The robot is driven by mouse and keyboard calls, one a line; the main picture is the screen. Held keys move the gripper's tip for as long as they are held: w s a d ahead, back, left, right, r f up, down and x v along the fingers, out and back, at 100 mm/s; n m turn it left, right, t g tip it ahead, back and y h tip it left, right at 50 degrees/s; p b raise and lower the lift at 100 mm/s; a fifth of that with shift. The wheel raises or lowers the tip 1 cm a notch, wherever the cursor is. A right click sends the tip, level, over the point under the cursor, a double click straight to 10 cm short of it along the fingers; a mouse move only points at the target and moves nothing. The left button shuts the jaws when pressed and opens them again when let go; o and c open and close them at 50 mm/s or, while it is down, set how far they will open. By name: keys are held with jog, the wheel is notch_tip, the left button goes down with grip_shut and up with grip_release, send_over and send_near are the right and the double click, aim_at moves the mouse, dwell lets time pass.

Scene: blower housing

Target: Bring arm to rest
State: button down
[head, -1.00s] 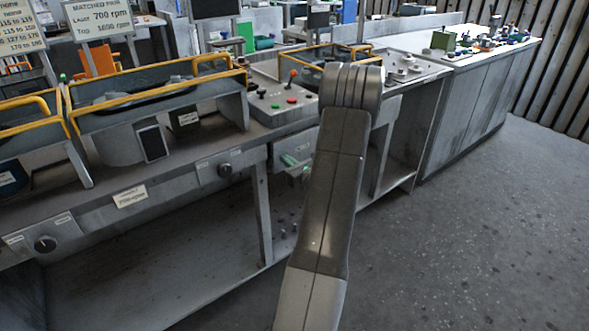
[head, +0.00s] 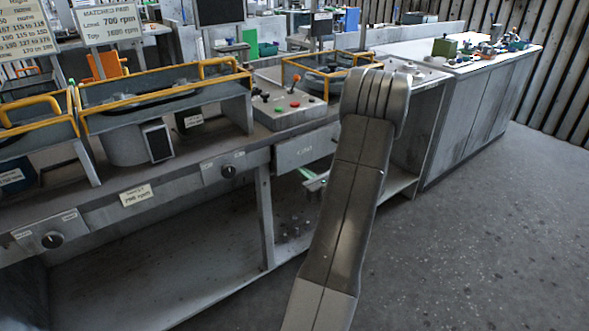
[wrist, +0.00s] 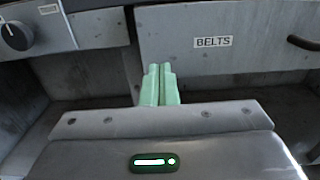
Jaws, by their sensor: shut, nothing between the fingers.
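My gripper (wrist: 159,85) shows in the wrist view as two pale green fingers pressed together, with nothing between them. In the head view a small part of my gripper (head: 307,174) shows to the left of my arm, in front of the bench and below the drawer (head: 306,150). My arm hides the rest. I cannot tell the exact gap between the fingers and the bench.
A control panel with a black knob (wrist: 16,36) is left of the drawer. Yellow-railed housings (head: 165,100) and a button box (head: 290,106) stand on the bench. A grey cabinet (head: 470,120) is at the right. The floor (head: 480,240) at the right is clear.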

aim_at(285, 160)
jog(key=v, duration=0.6)
jog(key=shift+s+d, duration=0.2)
jog(key=shift+f, duration=0.1)
jog(key=x, duration=1.3)
jog(key=shift+w+a+p, duration=0.1)
jog(key=shift+w+p, duration=0.05)
jog(key=shift+p, duration=0.15)
jog(key=shift+a, duration=0.15)
